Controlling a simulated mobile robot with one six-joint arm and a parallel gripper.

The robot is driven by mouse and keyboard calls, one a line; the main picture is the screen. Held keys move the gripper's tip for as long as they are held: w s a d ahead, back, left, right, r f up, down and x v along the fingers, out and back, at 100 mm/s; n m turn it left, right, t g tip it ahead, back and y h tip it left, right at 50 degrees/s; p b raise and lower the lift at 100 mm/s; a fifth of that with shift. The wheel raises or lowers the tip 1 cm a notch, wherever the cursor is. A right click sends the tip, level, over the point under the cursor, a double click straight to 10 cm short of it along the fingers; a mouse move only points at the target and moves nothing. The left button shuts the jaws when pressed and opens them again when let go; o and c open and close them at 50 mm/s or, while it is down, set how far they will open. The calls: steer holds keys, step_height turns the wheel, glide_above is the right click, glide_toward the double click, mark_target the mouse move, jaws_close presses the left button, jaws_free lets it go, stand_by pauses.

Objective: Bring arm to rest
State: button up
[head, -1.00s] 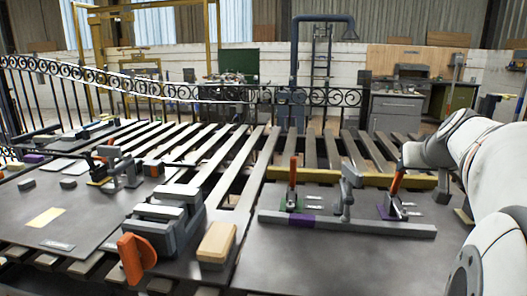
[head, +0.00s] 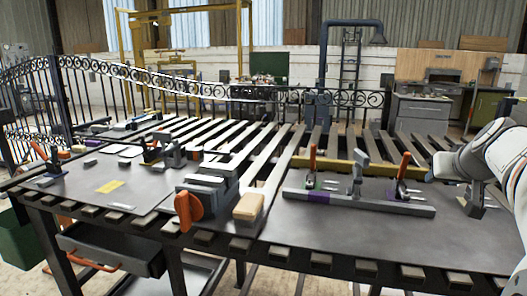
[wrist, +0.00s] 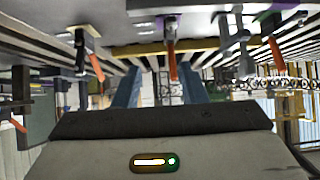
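My arm (head: 508,165) reaches in from the right edge of the head view, its grey wrist (head: 455,166) above the right side of the dark workbench (head: 330,235). In the wrist view my gripper (wrist: 160,76) shows two blue fingers apart, with nothing seen between them. In the head view its fingertips cannot be made out. A toggle clamp with an orange handle (head: 403,165) stands left of my wrist, apart from it. Another clamp with a red-orange handle (head: 312,158) stands farther left. Both are by a long grey bar (head: 355,203) with purple sections.
A grey block vise with an orange knob (head: 188,210) and a tan block (head: 249,207) sit near the bench's front edge. A grey upright fixture (head: 474,195) stands below my wrist. A drawer (head: 110,250) hangs under the bench at left. A scrolled iron gate (head: 215,92) lies behind.

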steer(key=s+a+n+g+y+p, duration=0.1)
steer(key=s+a+g+p, duration=0.15)
steer(key=a+p, duration=0.4)
steer(key=s+a+n+g+y+p, duration=0.1)
steer(key=s+a+y+p, duration=0.15)
steer(key=a, duration=0.65)
steer(key=s+a+f+g+p, duration=0.1)
steer(key=s+a+g+p, duration=0.1)
steer(key=s+a+p, duration=0.2)
steer(key=s+a+f+n+g+p, duration=0.1)
steer(key=s+a+p, duration=0.4)
steer(key=s, duration=0.5)
steer(key=shift+a+f+g+h, duration=0.2)
steer(key=shift+f+g+h, duration=0.1)
steer(key=shift+g+h, duration=0.15)
steer(key=shift+c, duration=0.2)
steer(key=shift+d, duration=0.1)
